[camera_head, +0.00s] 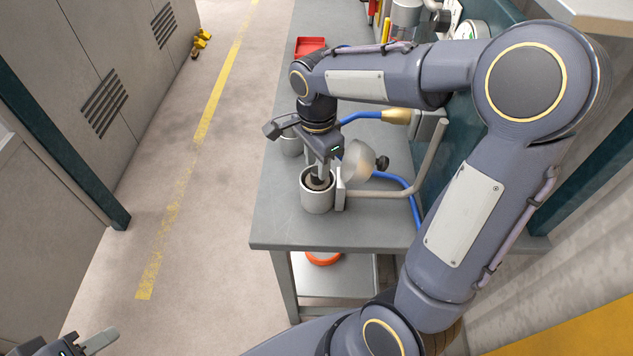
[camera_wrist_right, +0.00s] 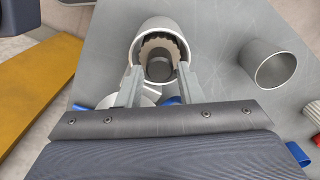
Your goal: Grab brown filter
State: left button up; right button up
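The brown filter (camera_wrist_right: 163,50) is a pleated ring inside an upright grey cylindrical housing (camera_head: 317,196) on the bench. In the head view, only a little of it shows inside the rim. My right gripper (camera_wrist_right: 158,76) points down at the housing's mouth. Its fingers are apart, one on each side of the filter's near part. I cannot tell whether they touch it. In the head view one finger reaches into the housing mouth. My left gripper (camera_head: 98,341) is partly in view at the bottom left corner, with one finger showing; its opening is hidden.
The housing stands on a grey bench (camera_head: 283,230). A second empty grey cylinder (camera_wrist_right: 274,66) stands nearby. A blue hose (camera_head: 362,118) with a brass end, a bent pipe and a red tray (camera_head: 310,46) are close.

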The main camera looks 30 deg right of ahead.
aim_at(318, 184)
jog(key=shift+f, duration=1.45)
grip_shut()
jog(key=shift+r, duration=0.1)
